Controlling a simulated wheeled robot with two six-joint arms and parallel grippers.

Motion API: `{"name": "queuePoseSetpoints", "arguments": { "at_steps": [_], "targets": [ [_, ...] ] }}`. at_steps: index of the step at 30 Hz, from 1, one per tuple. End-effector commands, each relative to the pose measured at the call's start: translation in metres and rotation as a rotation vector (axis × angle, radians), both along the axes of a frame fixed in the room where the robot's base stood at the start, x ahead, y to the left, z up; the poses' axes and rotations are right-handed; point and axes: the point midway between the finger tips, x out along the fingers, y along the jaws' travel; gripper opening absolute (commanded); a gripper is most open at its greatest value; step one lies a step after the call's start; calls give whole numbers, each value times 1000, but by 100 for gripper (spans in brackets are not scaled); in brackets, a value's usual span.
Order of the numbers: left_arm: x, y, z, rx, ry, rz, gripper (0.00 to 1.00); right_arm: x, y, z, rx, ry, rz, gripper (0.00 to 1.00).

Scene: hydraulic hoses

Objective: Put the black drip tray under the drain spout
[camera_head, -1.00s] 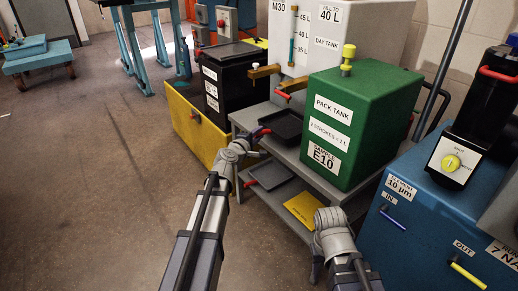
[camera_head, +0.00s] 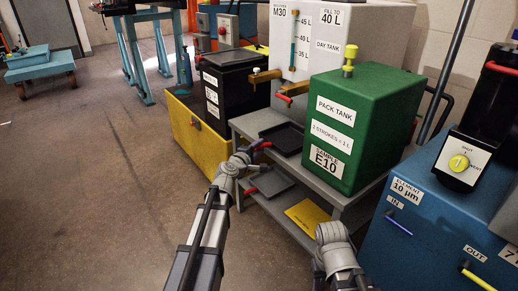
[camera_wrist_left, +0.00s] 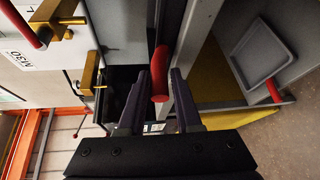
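The black drip tray (camera_head: 288,137) lies flat on the top shelf of the grey cart, left of the green pack tank. Its red handle (camera_head: 262,145) points toward my left gripper (camera_head: 254,151). In the left wrist view the red handle (camera_wrist_left: 160,75) is between the spread fingertips of my left gripper (camera_wrist_left: 161,88); I see no firm grip on it. Brass taps stick out of the white day tank above and behind the tray: one spout (camera_head: 266,76) and another with a red lever (camera_head: 292,88). Of my right arm only links show at bottom right; its fingers are not visible.
A grey tray (camera_head: 270,183) with a red handle lies on the cart's lower shelf, near a yellow plate (camera_head: 307,215). The green pack tank (camera_head: 350,120) stands close right of the black tray. A black tank (camera_head: 228,85) stands behind left.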

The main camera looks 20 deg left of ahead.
Motion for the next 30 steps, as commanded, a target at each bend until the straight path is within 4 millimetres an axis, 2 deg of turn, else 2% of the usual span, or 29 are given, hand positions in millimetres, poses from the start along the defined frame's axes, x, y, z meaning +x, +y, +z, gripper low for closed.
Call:
{"name": "queuePoseSetpoints", "arguments": {
  "at_steps": [1,5,15,30],
  "targets": [
    [0,0,0,0,0,0,40,0,0,0,0,0,0,50],
    [0,0,0,0,0,0,54,0,0,0,0,0,0,50],
    [-1,0,6,0,0,0,54,0,0,6,0,0,1,50],
    [-96,17,20,-1,0,1,54,0,0,20,0,1,5,50]
  ]
}}
